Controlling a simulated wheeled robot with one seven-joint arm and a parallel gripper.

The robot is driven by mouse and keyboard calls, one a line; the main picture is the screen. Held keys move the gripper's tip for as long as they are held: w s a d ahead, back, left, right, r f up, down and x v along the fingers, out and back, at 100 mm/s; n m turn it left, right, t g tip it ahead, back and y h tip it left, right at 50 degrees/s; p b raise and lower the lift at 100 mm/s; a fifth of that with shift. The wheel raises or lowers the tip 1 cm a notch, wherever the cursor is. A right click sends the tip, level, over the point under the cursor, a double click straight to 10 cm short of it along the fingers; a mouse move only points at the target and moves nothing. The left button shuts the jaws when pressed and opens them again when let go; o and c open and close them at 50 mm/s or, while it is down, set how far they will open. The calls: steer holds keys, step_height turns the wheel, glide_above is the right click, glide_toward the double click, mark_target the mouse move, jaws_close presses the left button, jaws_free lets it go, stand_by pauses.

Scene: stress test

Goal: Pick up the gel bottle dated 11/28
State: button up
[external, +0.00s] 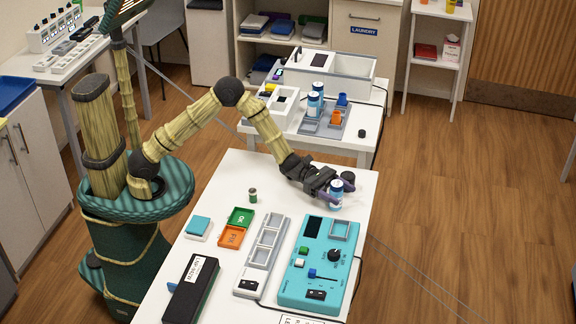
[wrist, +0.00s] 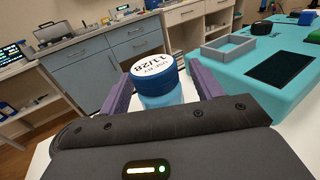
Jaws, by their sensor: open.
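The gel bottle (wrist: 158,88) has a blue cap with a white top label that reads "11/28" in the wrist view. It stands on the white table, where it also shows in the external view as a small blue and white bottle (external: 336,196). My gripper (external: 338,193) is open, with its purple fingers on either side of the bottle. In the wrist view the fingers of my gripper (wrist: 160,92) flank the bottle. The bottle's lower part is hidden behind the gripper body, and I cannot tell whether either finger touches it.
A turquoise device (external: 318,262) with knobs stands near the bottle. A dark round object (external: 348,177) sits just behind it. A grey tray (external: 263,250), green and orange boxes (external: 238,218) and a small can (external: 253,195) are on the table. A second table (external: 300,124) holds more bottles.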

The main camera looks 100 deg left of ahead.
steer(key=shift+w+d, duration=0.2)
steer(key=shift+w, duration=0.15)
steer(key=c, duration=1.1)
step_height(320, 180, up, 10)
steer(key=shift+r+p, duration=0.1)
steer(key=shift+p, duration=0.65)
steer(key=shift+c, duration=0.2)
steer(key=shift+s, duration=0.1)
